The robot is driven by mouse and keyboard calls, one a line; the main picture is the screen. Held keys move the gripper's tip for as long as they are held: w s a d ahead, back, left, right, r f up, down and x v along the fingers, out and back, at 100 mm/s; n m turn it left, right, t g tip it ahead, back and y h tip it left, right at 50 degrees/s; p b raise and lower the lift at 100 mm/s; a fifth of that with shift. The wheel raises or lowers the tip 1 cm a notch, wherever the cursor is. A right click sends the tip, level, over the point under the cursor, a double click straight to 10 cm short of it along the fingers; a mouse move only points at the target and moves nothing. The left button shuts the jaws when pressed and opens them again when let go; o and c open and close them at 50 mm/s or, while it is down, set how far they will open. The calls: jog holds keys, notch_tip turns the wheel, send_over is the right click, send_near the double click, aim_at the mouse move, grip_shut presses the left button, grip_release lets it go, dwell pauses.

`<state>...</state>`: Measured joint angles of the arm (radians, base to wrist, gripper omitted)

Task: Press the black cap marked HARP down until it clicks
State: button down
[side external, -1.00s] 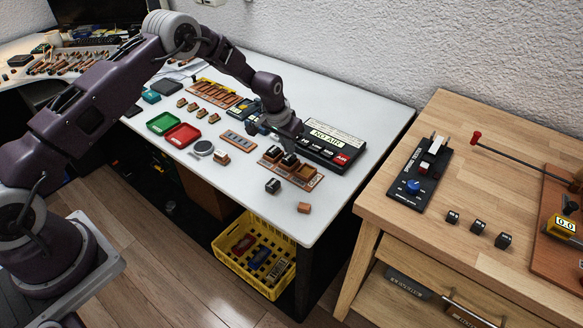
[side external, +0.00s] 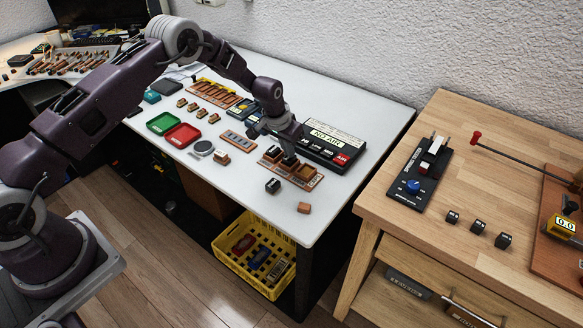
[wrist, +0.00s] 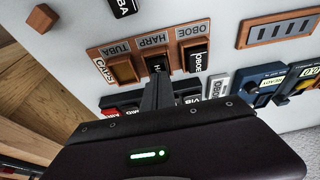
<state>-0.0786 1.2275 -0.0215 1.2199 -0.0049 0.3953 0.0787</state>
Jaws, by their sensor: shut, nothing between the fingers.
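The wooden cap board (wrist: 96,55) has slots labelled OBOE, HARP and TUBA; it also shows in the side view (side external: 318,183). The black HARP cap (wrist: 155,62) sits in the middle slot, its lettering partly hidden by my fingers. My gripper (wrist: 159,76) is shut and empty, its fingertips at the HARP cap's near edge in the wrist view. In the side view my gripper (side external: 289,159) points down over the middle of the board. Contact and how deep the cap sits cannot be told.
A black OBOE cap (wrist: 196,58) stands in the neighbouring slot. A loose black TUBA cap (side external: 272,186) and a small wooden block (side external: 304,208) lie in front. A black panel (side external: 335,140) stands close behind.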

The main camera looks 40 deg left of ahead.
jog(key=shift+f, duration=0.1)
dwell(0.3)
notch_tip(320, 180, up, 7)
dwell(0.6)
jog(key=s+d+r, duration=0.1)
jog(key=s+r, duration=0.4)
jog(key=r, duration=0.4)
jog(key=s+r+t, duration=0.1)
jog(key=s+r, duration=0.5)
jog(key=r, duration=0.2)
jog(key=s+d+r, duration=0.1)
jog(key=s+r, duration=0.4)
jog(key=r, duration=0.4)
jog(key=s+d+r+t, duration=0.1)
jog(key=s, duration=2.6)
jog(key=shift+d+r, duration=0.2)
jog(key=shift+r, duration=0.15)
